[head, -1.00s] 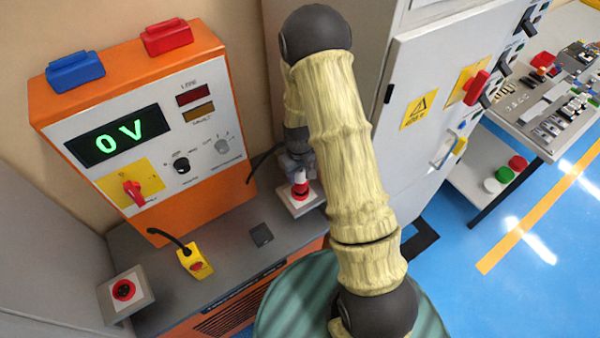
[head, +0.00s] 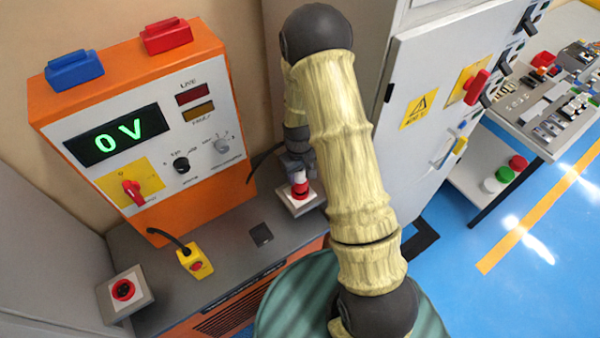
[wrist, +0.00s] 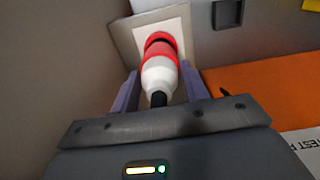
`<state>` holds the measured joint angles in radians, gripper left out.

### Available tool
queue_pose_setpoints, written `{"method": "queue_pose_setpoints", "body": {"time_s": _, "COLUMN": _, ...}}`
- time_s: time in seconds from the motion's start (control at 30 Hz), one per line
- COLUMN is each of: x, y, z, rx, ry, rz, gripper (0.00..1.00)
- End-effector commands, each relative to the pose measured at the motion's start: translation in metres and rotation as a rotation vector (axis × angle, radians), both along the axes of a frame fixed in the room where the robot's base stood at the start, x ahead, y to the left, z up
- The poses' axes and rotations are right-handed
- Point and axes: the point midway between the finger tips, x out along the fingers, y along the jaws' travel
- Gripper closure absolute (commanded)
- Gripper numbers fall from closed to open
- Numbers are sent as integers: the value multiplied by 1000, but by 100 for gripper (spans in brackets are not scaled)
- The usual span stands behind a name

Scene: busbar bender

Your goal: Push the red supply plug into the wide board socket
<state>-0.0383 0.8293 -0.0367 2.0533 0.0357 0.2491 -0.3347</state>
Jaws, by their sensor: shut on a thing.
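The red supply plug (wrist: 159,70) has a red front, a white rear body and a black cable end. My gripper (wrist: 159,85) is shut on it, one finger on each side, in the wrist view. The plug's red front meets the red ring of the socket on a square white-faced board (wrist: 184,25); how deep it sits is hidden. In the head view the plug (head: 300,186) stands roughly upright over the board socket (head: 299,204), below my gripper (head: 299,168). Another board with a red-ringed socket (head: 123,290) stands at the lower left, empty.
An orange test panel (head: 140,120) reads 0 V, with a red switch (head: 133,190) on yellow. A yellow box with a red button (head: 196,262) and a dark square (head: 260,234) lie on the grey bench. A grey cabinet (head: 430,110) stands close at right.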

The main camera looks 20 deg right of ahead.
Motion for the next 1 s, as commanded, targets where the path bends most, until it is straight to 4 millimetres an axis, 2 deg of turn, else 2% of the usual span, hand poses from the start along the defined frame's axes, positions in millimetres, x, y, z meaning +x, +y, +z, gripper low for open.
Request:
{"method": "queue_pose_setpoints", "body": {"time_s": 0.67, "x": 0, "y": 0, "z": 0, "rx": 0, "ry": 0, "rz": -1, "gripper": 83}}
{"method": "queue_pose_setpoints", "body": {"time_s": 1.0, "x": 0, "y": -1, "z": -6, "rx": 0, "ry": 0, "rz": -3, "gripper": 83}}
